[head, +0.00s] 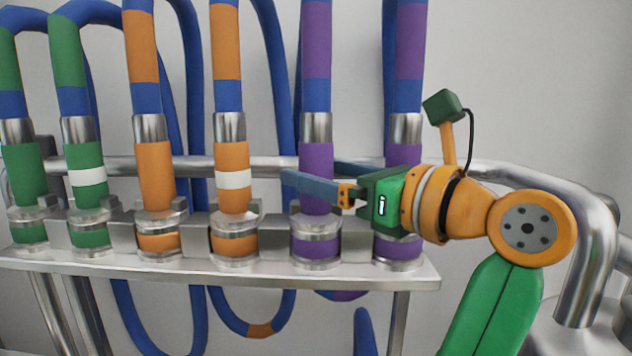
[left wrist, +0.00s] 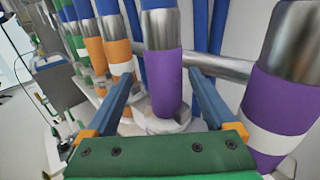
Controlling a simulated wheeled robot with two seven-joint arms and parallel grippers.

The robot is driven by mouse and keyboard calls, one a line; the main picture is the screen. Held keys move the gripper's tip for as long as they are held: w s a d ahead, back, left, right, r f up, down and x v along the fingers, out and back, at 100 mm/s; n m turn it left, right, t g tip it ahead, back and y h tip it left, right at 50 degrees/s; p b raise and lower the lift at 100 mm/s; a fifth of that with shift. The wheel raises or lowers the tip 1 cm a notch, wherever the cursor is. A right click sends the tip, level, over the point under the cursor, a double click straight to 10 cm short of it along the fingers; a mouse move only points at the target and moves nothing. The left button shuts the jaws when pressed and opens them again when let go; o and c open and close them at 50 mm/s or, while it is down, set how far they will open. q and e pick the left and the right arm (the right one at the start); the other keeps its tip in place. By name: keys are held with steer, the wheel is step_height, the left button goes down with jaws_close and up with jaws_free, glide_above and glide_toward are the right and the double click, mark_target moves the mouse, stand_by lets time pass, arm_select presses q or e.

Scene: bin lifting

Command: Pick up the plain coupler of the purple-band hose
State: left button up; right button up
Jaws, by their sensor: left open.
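The plain purple coupler (head: 316,158) stands upright in the rack in the head view, with a metal collar above it and no white ring showing. In the left wrist view the plain purple coupler (left wrist: 164,88) stands between my two blue fingers. My left gripper (head: 311,172) is open around it, one finger crossing in front and the other behind. I cannot tell whether either finger touches it. The other purple coupler (head: 403,154) is partly hidden by my gripper in the head view; the left wrist view shows its white ring (left wrist: 276,135). My right gripper is not in view.
Orange couplers (head: 155,178) and green couplers (head: 24,178) stand left along the metal rack (head: 340,272). A horizontal pipe (head: 265,166) runs behind them. Blue hoses (head: 275,50) hang behind and below. A thick bent pipe (head: 585,270) stands at right.

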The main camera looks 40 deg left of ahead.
mark_target(301, 167)
arm_select(q)
steer(key=a+p, duration=0.1)
steer(key=a, duration=0.1)
steer(key=w+a+p, duration=0.1)
steer(key=a, duration=0.1)
steer(key=shift+w+a+p, duration=0.15)
steer(key=shift+a+p, duration=0.15)
steer(key=shift+a+f, duration=0.1)
steer(key=shift+a, duration=0.35)
steer(key=shift+d, duration=0.15)
jaws_close()
